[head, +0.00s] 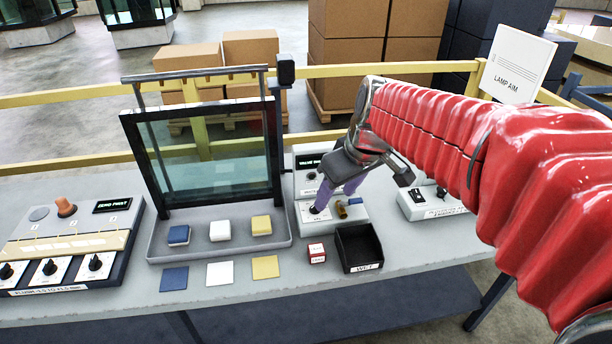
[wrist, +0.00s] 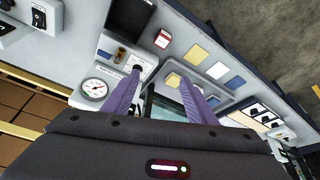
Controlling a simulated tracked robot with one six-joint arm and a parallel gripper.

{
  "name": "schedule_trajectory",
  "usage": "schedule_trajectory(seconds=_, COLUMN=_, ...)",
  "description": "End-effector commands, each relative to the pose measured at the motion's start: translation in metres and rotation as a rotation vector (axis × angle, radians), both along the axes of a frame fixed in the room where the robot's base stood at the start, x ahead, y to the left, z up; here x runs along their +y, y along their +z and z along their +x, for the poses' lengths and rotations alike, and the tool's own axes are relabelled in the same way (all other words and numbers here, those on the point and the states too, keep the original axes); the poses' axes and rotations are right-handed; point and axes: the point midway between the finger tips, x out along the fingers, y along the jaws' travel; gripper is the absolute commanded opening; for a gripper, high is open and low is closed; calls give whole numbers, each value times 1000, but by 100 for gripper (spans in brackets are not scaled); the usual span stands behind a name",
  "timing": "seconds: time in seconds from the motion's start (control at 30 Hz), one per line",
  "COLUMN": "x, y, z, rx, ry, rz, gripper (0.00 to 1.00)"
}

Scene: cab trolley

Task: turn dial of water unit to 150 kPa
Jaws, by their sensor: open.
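The water unit, as I take it, is a pale box (head: 352,222) on the bench, partly hidden behind my gripper.
A black bin (head: 359,246) and a red-and-white block (head: 317,252) are in front of the unit. A tray (head: 220,250) with coloured blocks and a tall glass frame (head: 123,140) stand left. A switch box (head: 427,206) is right. Yellow rails run behind.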

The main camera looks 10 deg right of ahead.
Motion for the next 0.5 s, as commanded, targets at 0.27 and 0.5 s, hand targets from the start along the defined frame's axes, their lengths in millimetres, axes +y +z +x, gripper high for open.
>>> schedule_trajectory(seconds=0.27, x=-13, y=-23, z=65, rx=16, ry=141, rz=7, gripper=52)
schedule_trajectory(seconds=0.5, x=-27, y=-53, z=117, rx=14, ry=264, rz=17, gripper=52)
